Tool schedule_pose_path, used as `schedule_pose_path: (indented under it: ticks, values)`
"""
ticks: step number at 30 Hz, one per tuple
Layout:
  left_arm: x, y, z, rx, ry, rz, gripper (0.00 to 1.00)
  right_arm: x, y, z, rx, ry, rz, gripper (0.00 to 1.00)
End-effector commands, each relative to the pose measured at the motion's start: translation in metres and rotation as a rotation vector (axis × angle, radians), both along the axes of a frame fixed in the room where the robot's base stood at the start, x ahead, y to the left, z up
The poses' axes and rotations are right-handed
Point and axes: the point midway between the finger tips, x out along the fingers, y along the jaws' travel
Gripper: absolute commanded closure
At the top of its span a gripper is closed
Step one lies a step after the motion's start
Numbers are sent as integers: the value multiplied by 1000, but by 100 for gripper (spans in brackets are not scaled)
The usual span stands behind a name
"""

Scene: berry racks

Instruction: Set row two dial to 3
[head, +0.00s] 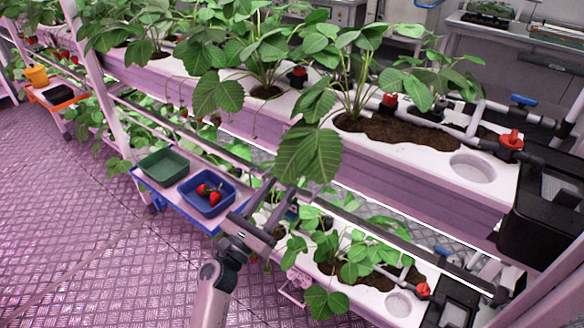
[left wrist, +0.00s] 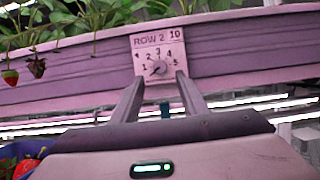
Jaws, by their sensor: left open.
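The row two dial is a small round knob (left wrist: 158,68) on a pale square plate (left wrist: 144,43) marked "ROW 2" and "10", with numbers 1 to 5 around it. The plate sits on the front face of the planter rail in the left wrist view. The knob's mark seems to point down and left, near the 1; it is too small to be sure. My left gripper (left wrist: 158,77) is open, its fingertips apart on either side of the plate's lower part; contact cannot be told. In the head view my left gripper (head: 284,194) reaches towards the rail, and a large leaf hides the dial.
A blue tray (head: 227,209) with strawberries and a green tray (head: 145,168) stand on a low cart left of my gripper. Strawberry leaves hang over the upper planter (head: 425,178). A lower planter (head: 355,301) lies below right. The floor at left is clear.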

Motion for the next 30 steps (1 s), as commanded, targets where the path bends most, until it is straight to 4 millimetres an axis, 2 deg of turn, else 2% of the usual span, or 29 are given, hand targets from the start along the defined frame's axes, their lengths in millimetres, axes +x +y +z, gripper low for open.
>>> schedule_pose_path:
  ticks: [1, 6, 12, 25, 26, 30]
  values:
    - [8, -6, 7, -2, -1, 0, 60, 1, 2, 3, 4, -11, 2, 69]
    - [28, -21, 17, -1, 0, -1, 60, 7, 8, 5, 13, -48, 6, 69]
    - [44, -33, 24, 0, -1, -1, 60, 11, 12, 7, 21, -77, 9, 69]
    - [49, -36, 25, 0, 0, 0, 60, 11, 13, 6, 23, -85, 10, 69]
    - [49, -36, 25, 0, 0, 0, 65, 11, 13, 6, 23, -84, 10, 69]
    - [49, -36, 25, 0, 0, 0, 98, 11, 13, 6, 23, -84, 10, 69]
